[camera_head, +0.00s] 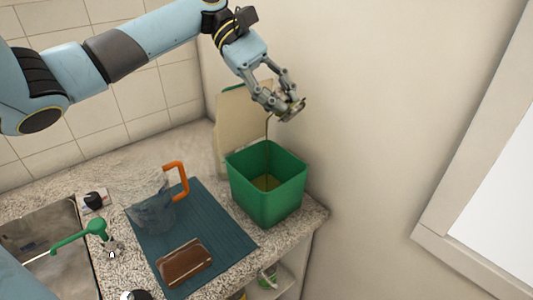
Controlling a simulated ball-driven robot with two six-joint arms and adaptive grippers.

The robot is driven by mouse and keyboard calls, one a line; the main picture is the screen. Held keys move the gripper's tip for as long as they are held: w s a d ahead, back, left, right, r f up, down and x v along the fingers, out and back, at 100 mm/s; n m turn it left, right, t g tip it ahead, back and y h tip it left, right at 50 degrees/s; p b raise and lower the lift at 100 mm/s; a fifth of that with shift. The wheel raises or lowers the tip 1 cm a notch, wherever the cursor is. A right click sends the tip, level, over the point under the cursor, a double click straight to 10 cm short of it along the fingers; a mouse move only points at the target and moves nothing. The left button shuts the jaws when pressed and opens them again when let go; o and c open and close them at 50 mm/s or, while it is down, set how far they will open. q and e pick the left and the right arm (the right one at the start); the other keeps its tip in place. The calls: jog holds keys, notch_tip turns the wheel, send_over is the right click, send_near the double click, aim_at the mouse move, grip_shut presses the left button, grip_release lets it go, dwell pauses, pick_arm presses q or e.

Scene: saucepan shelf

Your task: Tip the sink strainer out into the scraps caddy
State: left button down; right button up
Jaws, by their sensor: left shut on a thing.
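The green scraps caddy (267,200) stands open on the counter near its right corner. Something yellowish-brown shows on its floor. My left gripper (287,106) is above the caddy's back right rim, shut on the sink strainer (294,110), a small metallic piece mostly hidden by the fingers. The strainer looks tilted. A thin dark line runs from beneath it down into the caddy; I cannot tell whether it is falling matter or part of something. My right gripper is not in view.
A clear jug (153,210) with an orange handle stands on a blue ribbed mat (215,232), with a brown block (185,263) in front. A sink (50,225) with a green tap (85,235) is at left. A beige board (240,125) leans behind the caddy.

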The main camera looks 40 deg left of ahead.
pick_arm(q)
jog(key=shift+a, duration=0.2)
jog(key=shift+r+h+b, duration=0.3)
jog(key=shift+b, duration=0.2)
jog(key=shift+a+r, duration=0.1)
jog(key=shift+r+h+b, duration=0.15)
jog(key=shift+h+b, duration=0.15)
jog(key=shift+r, duration=0.1)
jog(key=shift+a+r+t+h+b, duration=0.1)
jog(key=shift+t+h+b, duration=0.2)
jog(key=shift+b, duration=0.05)
jog(key=shift+r, duration=0.1)
